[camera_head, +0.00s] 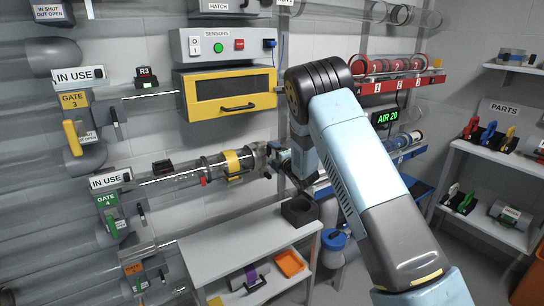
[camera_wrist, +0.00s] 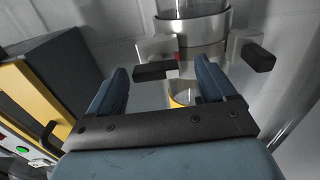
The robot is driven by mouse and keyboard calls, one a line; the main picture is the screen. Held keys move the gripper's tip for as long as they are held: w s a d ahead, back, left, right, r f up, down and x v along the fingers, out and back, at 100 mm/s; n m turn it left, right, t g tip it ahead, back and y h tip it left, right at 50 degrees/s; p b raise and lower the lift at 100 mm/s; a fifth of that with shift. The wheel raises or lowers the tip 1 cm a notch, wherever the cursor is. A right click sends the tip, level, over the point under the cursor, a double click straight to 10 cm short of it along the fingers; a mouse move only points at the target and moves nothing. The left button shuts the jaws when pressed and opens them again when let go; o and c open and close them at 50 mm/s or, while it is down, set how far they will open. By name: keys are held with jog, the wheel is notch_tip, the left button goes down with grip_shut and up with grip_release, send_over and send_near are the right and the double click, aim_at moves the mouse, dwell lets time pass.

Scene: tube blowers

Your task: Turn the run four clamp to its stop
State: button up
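In the head view the run beside the green GATE 4 tag (camera_head: 107,200) is a clear tube (camera_head: 203,168) with a yellow band (camera_head: 237,163). A metal collar (camera_head: 262,158) ends it, probably the clamp. My gripper (camera_head: 275,156) is at this collar, its fingers partly hidden. In the wrist view my gripper (camera_wrist: 160,68) is open. Beyond the fingertips is a metal collar (camera_wrist: 192,30) with a dark lever (camera_wrist: 155,72) on its left and another dark lever (camera_wrist: 258,57) on its right. The left lever shows between the fingers; I cannot tell whether they touch it.
A yellow-fronted box (camera_head: 228,90) hangs above the run and also shows in the wrist view (camera_wrist: 25,100). A grey bench (camera_head: 235,240) stands below, with a dark block (camera_head: 299,210) on it. Red racks (camera_head: 400,78) and parts shelves (camera_head: 490,160) are at the right.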

jog(key=shift+r, duration=0.1)
jog(key=v, duration=1.3)
jog(key=shift+s+d, duration=0.25)
jog(key=shift+s, duration=0.05)
